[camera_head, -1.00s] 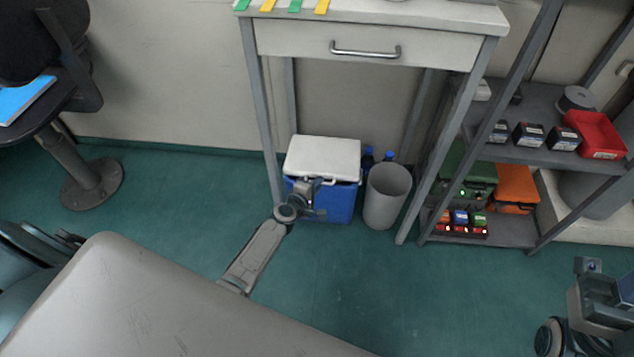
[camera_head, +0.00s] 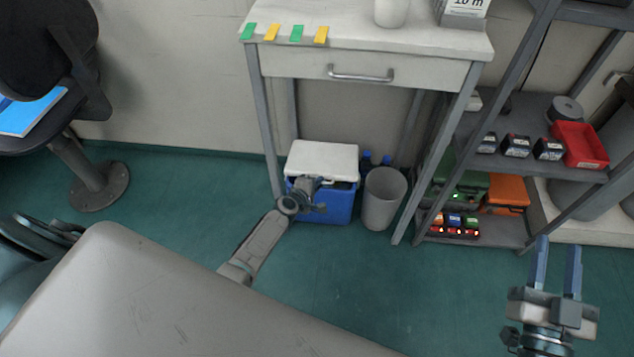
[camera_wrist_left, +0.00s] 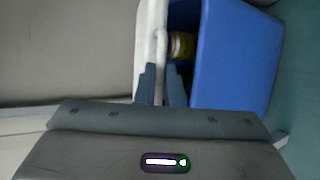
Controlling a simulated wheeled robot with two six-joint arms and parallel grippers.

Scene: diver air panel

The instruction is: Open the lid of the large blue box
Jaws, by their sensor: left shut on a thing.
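The large blue box (camera_head: 335,208) stands on the floor under the table, with its white lid (camera_head: 322,157) on top. The lid is tilted a little open, with a dark gap above the blue front wall. My left gripper (camera_head: 322,183) is at the front of the box, shut on the lid's white handle (camera_wrist_left: 160,52). The left wrist view shows the blue wall (camera_wrist_left: 235,60) and, through the gap, a yellow item inside. My right gripper (camera_head: 555,265) is open and empty at the lower right, far from the box.
A grey bin (camera_head: 382,200) stands right beside the box, with blue bottles (camera_head: 367,160) behind it. The table (camera_head: 400,62) with a drawer is above the box. A shelf (camera_head: 540,120) stands at right, a chair (camera_head: 75,150) at left. The floor in front is clear.

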